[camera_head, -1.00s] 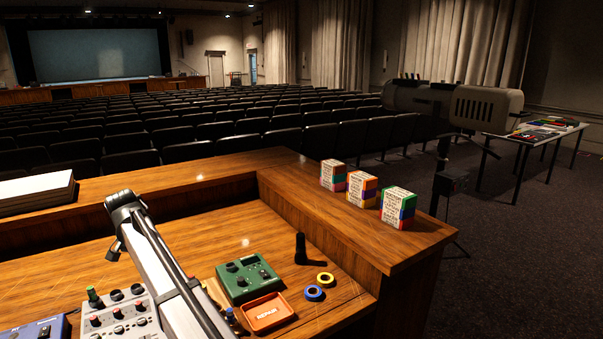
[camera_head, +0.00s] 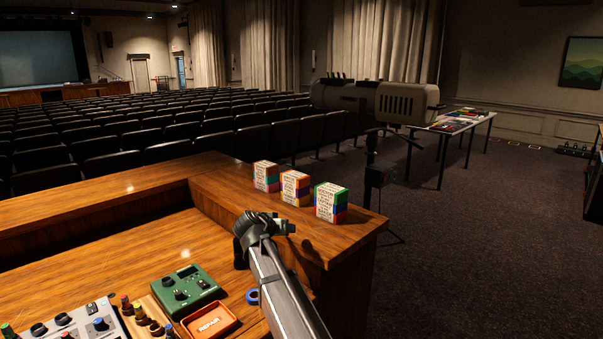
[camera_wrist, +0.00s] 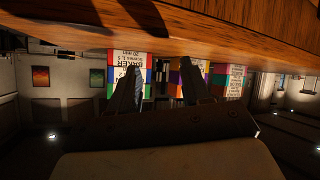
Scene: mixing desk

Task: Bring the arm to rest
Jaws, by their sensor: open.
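My arm (camera_head: 285,290) reaches up from the bottom of the head view and ends in a dark joint beside the raised wooden ledge. My gripper's fingers cannot be made out there. In the wrist view, my gripper (camera_wrist: 158,68) has two dark fingers standing well apart with nothing held between them. That view is upside down. Three colour-banded blocks with printed labels stand beyond the fingers: the left one (camera_wrist: 118,76) is partly behind a finger, and the middle one (camera_wrist: 196,68) is partly hidden too.
The ledge (camera_head: 225,190) carries the blocks in a row, the right one (camera_head: 330,202) nearest its end. A green box (camera_head: 184,290), an orange tray (camera_head: 209,322), a blue tape ring (camera_head: 252,297) and a mixer (camera_head: 75,325) lie on the desk. Dark carpet is open at right.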

